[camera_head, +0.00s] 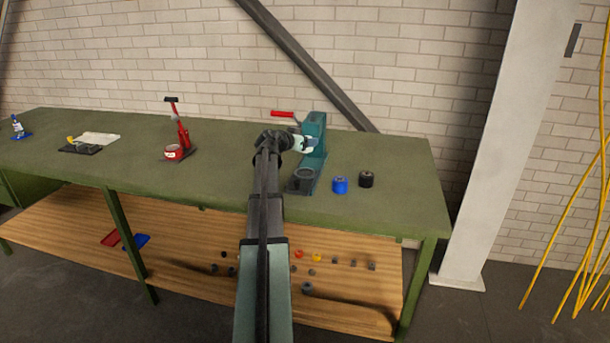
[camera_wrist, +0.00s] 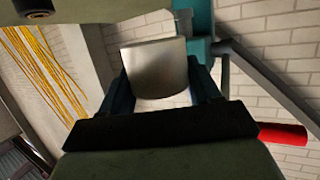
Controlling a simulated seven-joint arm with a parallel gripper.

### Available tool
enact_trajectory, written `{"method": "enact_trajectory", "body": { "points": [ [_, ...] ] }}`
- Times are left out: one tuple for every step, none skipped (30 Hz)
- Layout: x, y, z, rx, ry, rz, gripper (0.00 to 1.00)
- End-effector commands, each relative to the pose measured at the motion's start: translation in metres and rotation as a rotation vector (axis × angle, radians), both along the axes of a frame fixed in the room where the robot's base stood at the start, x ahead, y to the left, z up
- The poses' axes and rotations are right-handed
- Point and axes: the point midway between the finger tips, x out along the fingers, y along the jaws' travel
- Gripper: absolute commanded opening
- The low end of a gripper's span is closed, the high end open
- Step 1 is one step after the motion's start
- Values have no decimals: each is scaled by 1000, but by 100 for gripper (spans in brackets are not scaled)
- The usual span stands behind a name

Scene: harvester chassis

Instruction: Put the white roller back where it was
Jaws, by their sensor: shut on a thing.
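The white roller (camera_wrist: 158,68) is a pale, slightly shiny cylinder. In the wrist view it sits between the two dark fingers of my gripper (camera_wrist: 172,84), which are shut on it. In the head view my gripper (camera_head: 308,144) is up beside the column of the teal press (camera_head: 316,130), above the press base. The press's teal body also shows behind the roller in the wrist view (camera_wrist: 202,20). A dark grey round cup (camera_head: 303,178) stands at the front of the press base.
A blue roller (camera_head: 340,185) and a black roller (camera_head: 366,179) stand on the green table (camera_head: 225,178) right of the press. The press's red handle (camera_head: 283,114) sticks out left. A red jack-like tool (camera_head: 178,140) stands farther left. The table's right end is clear.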

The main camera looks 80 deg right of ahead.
Motion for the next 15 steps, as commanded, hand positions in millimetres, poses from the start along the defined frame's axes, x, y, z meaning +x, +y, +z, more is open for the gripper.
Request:
{"method": "enact_trajectory", "body": {
  "points": [
    [0, 0, 0, -1, 0, 0, 24],
    [0, 0, 0, -1, 1, 1, 24],
    [0, 0, 0, 0, 1, 1, 24],
    [0, 0, 0, 0, 1, 1, 24],
    [0, 0, 0, 0, 1, 1, 24],
    [0, 0, 0, 0, 1, 1, 24],
    [0, 0, -1, 0, 1, 1, 24],
    [0, 0, -2, 0, 0, 2, 24],
    [0, 0, -5, 1, 1, 3, 24],
    [0, 0, -7, 1, 1, 3, 24],
    [0, 0, -10, 1, 2, 3, 24],
    [0, 0, -15, 1, 3, 3, 24],
    [0, 0, -19, 1, 2, 3, 24],
    [0, 0, -24, 2, 2, 3, 24],
    [0, 1, -30, 2, 1, 4, 24]
  ]
}}
